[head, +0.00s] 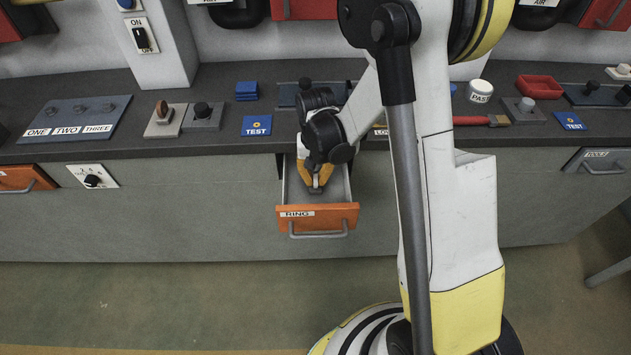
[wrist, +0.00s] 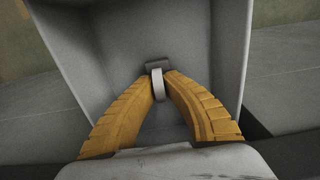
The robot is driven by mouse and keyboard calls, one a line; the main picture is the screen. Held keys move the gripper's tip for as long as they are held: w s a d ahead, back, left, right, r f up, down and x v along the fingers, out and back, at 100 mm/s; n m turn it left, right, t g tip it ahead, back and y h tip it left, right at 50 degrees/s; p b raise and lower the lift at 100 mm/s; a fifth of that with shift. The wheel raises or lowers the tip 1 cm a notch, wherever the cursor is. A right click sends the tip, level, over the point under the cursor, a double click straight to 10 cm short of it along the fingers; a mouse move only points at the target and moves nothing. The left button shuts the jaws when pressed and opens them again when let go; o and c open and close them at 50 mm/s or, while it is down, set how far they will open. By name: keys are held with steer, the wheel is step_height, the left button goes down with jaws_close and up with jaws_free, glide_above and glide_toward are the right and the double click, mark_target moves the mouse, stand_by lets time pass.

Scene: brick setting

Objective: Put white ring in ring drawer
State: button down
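The ring drawer (head: 333,218) has an orange front labelled RING and a grey handle, and it stands pulled open below the counter. My gripper (head: 316,187) points down into the open drawer, its yellow fingers inside the drawer walls. In the wrist view my gripper (wrist: 158,80) has its fingertips closed together on the white ring (wrist: 158,86), which shows nearly edge-on as a narrow pale band. A small darker grey piece (wrist: 157,65) sits just beyond the ring; I cannot tell what it is. The drawer's grey interior (wrist: 110,50) surrounds the fingertips.
The counter (head: 215,146) runs above the drawer and holds blue TEST pads (head: 256,126), a ONE TWO THREE board (head: 70,119) and a red tray (head: 539,87). Another orange drawer (head: 18,178) is at the far left and a TOOLS drawer (head: 598,160) at right. The floor in front is clear at left.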

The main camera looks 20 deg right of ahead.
steer(key=shift+r, duration=0.1)
steer(key=c, duration=1.6)
jaws_free()
step_height(320, 180, up, 12)
steer(key=p, duration=0.5)
step_height(320, 180, up, 12)
steer(key=n+t, duration=0.2)
steer(key=t, duration=0.1)
glide_above(316, 176)
steer(key=s, duration=0.7)
steer(key=s+r+t, duration=0.1)
steer(key=s, duration=0.1)
steer(key=s+r+n+t, duration=0.1)
steer(key=s+r, duration=0.1)
steer(key=s, duration=0.1)
steer(key=s+a+r+t, duration=0.1)
steer(key=s+t, duration=0.1)
steer(key=s, duration=0.1)
steer(key=shift+s+r+n, duration=0.15)
steer(key=shift+r+n, duration=0.15)
steer(key=shift+r, duration=0.1)
